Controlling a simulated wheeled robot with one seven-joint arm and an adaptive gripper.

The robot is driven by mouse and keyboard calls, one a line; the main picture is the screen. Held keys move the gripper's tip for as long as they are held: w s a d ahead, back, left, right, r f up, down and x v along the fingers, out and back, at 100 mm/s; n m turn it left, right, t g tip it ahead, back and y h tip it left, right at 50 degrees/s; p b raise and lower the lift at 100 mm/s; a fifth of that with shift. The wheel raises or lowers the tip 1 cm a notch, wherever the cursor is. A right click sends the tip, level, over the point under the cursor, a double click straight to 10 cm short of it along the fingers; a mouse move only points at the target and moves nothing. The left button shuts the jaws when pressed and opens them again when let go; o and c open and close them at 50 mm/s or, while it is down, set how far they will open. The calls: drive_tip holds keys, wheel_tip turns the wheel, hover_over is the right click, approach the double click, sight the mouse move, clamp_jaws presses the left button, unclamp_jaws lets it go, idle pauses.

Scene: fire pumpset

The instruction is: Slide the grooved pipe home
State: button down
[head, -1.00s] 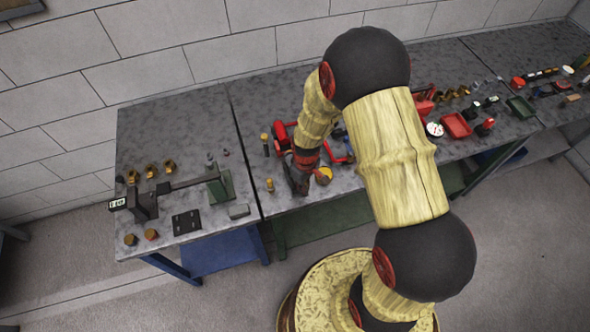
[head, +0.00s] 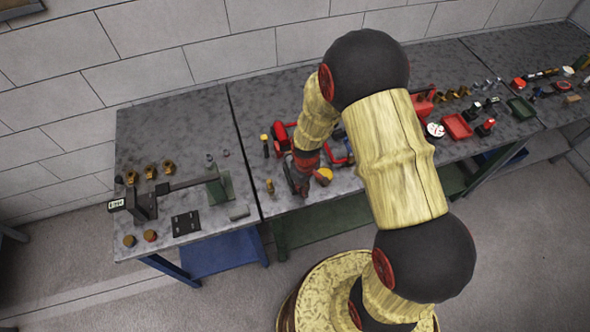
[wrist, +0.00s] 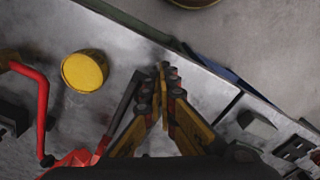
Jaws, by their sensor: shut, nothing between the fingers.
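My gripper (head: 301,191) is low over the front part of the middle bench in the head view. In the wrist view its yellow and dark fingers (wrist: 163,72) meet at their tips, with nothing between them. I cannot tell for sure which item is the grooved pipe. A dark bar (head: 187,183) spans from a black stand with a small display (head: 143,203) to a green upright block (head: 219,187) on the left bench, apart from my gripper. A yellow round-topped piece (wrist: 85,71) stands beside the gripper; it also shows in the head view (head: 325,174).
A red-handled item (wrist: 38,105) lies near the gripper. Several brass fittings (head: 150,172), a black plate (head: 186,223) and a grey block (head: 238,212) sit on the left bench. A red tray (head: 457,126) and small parts crowd the right side. The bench's front edge is close.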

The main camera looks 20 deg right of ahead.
drive_tip(key=shift+w+b, duration=0.3)
drive_tip(key=shift+w, duration=1.1)
drive_tip(key=shift+s, duration=0.35)
idle(0.4)
drive_tip(key=shift+d, duration=0.6)
drive_tip(key=shift+w+r, duration=0.1)
drive_tip(key=shift+w, duration=0.8)
idle(0.5)
drive_tip(key=shift+s, duration=0.25)
drive_tip(key=shift+s+d, duration=0.1)
drive_tip(key=shift+d, duration=0.5)
idle(0.3)
drive_tip(key=shift+w, duration=0.3)
idle(0.3)
drive_tip(key=shift+s, duration=0.1)
